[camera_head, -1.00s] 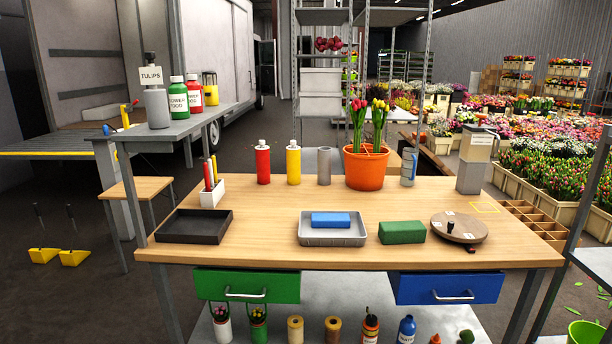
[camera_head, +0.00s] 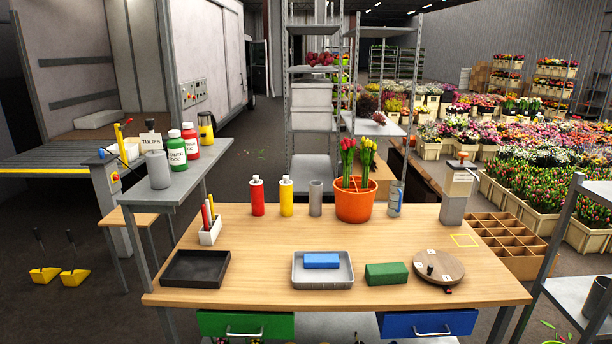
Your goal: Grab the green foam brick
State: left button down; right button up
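The green foam brick (camera_head: 386,273) lies flat on the wooden workbench (camera_head: 270,232), near its front edge and right of centre. It stands apart from the grey tray on its left and close to the round board on its right. Nothing is on top of it. Neither of my grippers shows in the head view.
A blue brick (camera_head: 321,260) sits in the grey tray (camera_head: 300,280). A round wooden board (camera_head: 450,264) stands to the right. A black tray (camera_head: 196,283) is at the left. Bottles and an orange tulip pot (camera_head: 355,204) line the back. The bench's middle is clear.

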aim_at(393, 273)
jog(key=i+l+u, duration=0.2)
jog(key=l, duration=0.35)
jog(key=i+l+u, duration=0.2)
jog(key=l, duration=0.4)
jog(key=i+l+u, duration=0.25)
jog(key=l, duration=0.4)
jog(key=l+u, duration=0.2)
jog(key=l, duration=0.45)
jog(key=i+l+u, duration=0.2)
jog(key=l, duration=0.5)
jog(key=k+j, duration=0.05)
